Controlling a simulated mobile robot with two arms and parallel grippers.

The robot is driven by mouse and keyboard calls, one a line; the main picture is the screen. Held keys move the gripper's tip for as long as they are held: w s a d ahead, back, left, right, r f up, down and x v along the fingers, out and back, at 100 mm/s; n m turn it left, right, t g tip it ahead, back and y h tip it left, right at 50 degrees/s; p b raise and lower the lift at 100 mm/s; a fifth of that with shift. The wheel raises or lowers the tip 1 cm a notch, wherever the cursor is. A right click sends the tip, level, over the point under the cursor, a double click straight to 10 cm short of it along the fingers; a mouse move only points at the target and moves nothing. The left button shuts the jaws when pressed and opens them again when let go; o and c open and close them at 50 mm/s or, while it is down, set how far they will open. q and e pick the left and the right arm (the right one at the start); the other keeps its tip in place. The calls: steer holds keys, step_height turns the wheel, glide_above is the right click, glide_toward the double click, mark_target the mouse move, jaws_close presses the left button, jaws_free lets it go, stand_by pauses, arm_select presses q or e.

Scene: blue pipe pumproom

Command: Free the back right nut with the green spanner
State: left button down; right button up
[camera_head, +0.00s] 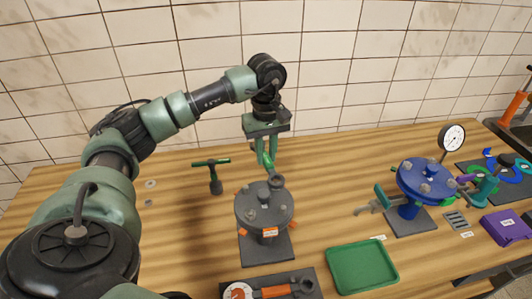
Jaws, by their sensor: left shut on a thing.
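My left gripper (266,160) points down over the back of a grey round flange (278,213) on a stand. It is shut on the green spanner (268,166), whose grey head (277,181) is at the back right of the flange top. The back right nut is hidden or not distinct under that head; I cannot tell whether the head is seated around it. Other nuts (250,214) show on the flange top. My right gripper is not in view.
A T-handled green tool (213,178) stands left of the flange. An orange-handled tool (275,292) lies in front, beside a green tray (362,267). The tabletop between the flanges is mostly clear.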

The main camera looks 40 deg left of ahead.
arm_select(q)
steer(key=shift+f+b, duration=0.45)
steer(key=shift+f, duration=0.25)
steer(key=shift+f, duration=0.1)
steer(key=s+n, duration=0.1)
steer(key=n, duration=0.1)
steer(key=s+a+n, duration=0.1)
steer(key=n, duration=0.1)
steer(key=shift+s+b, duration=0.25)
steer(key=shift+b, duration=0.1)
steer(key=shift+r, duration=0.4)
steer(key=shift+r+p, duration=1.3)
steer(key=shift+r, duration=0.4)
